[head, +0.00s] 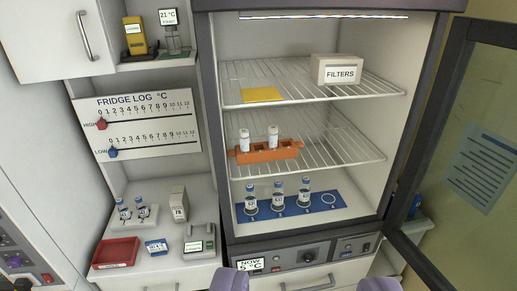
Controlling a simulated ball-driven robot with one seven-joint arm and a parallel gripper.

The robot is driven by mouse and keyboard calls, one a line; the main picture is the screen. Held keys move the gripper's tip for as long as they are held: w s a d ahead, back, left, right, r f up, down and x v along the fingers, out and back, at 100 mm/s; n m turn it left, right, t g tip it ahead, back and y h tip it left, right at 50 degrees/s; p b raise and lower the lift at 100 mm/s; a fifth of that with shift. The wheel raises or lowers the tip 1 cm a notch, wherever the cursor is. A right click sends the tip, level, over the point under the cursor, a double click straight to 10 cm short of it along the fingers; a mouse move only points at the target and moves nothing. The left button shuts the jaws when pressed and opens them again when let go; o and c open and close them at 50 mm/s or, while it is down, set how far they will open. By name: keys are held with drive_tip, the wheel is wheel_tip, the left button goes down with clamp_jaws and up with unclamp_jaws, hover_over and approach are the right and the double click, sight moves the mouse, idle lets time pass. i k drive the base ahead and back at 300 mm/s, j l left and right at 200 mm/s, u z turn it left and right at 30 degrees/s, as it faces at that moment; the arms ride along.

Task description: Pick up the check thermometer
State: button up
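A small upright display reading about 21 °C (168,17), which looks like the check thermometer, stands on the upper left shelf. A clear stand or vessel is below it, and its small lower text is too small to read. My gripper (305,284) shows as two purple fingertips at the bottom edge, wide apart with nothing seen between them. It is far below and to the right of the display in the picture. The rest of the gripper is out of view.
A red tray (116,253) sits on the left counter.

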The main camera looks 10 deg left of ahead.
sight(169, 18)
drive_tip(key=i+u, duration=0.2)
drive_tip(key=i, duration=0.3)
drive_tip(key=i+u, duration=0.25)
drive_tip(key=i, duration=0.3)
drive_tip(key=i+l+u, duration=0.2)
drive_tip(key=i, duration=0.3)
drive_tip(key=i+l+u, duration=0.25)
drive_tip(key=i, duration=0.25)
